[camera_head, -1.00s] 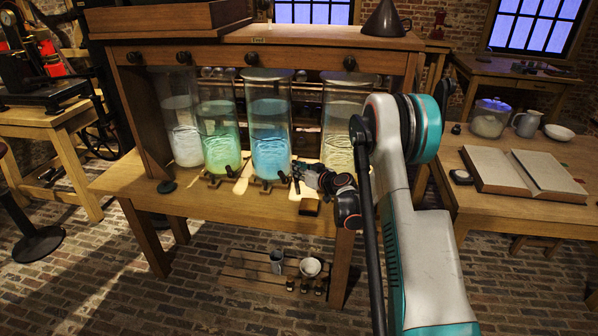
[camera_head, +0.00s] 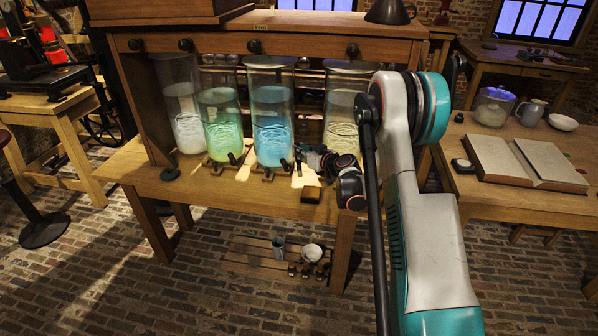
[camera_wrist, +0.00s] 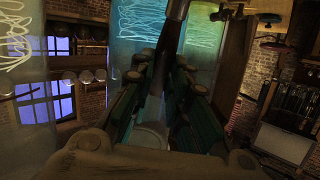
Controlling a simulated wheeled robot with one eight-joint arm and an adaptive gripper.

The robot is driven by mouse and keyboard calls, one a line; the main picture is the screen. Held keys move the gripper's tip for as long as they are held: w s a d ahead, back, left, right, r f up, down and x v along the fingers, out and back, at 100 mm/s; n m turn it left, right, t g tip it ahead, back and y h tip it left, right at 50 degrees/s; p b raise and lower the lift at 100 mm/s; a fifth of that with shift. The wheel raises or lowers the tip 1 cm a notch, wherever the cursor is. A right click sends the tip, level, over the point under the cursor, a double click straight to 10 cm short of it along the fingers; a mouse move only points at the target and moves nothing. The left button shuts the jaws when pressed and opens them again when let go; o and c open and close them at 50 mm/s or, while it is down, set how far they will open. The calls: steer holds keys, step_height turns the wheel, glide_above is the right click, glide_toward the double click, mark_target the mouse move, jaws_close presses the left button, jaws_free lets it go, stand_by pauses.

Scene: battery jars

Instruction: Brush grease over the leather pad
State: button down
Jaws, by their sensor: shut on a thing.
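My gripper (camera_head: 302,156) is at the front of the bench, just right of the blue jar's tap and in front of the jars. In the wrist view its dark fingers (camera_wrist: 165,85) are closed around a dark, slender thing (camera_wrist: 176,10); dim light hides what it is. A small dark brown block (camera_head: 311,195) lies on the bench's front edge below my gripper; it may be the leather pad, but I cannot tell. No grease is clearly recognisable.
Tall glass jars hold white, green (camera_head: 222,128), blue (camera_head: 272,125) and pale yellow contents on the wooden bench (camera_head: 225,190). Low taps stick out in front. A dark disc (camera_head: 170,174) lies at the left. An open book (camera_head: 525,163) lies on the right table.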

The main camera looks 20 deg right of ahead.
step_height(320, 180, up, 6)
steer(key=s+b, duration=0.2)
steer(key=f, duration=0.1)
steer(key=f+b, duration=0.1)
steer(key=f, duration=0.1)
steer(key=f+b, duration=0.1)
steer(key=shift+s+a+f, duration=0.15)
steer(key=shift+a+f, duration=0.1)
steer(key=shift+f, duration=0.05)
steer(key=shift+a, duration=0.1)
stand_by(0.4)
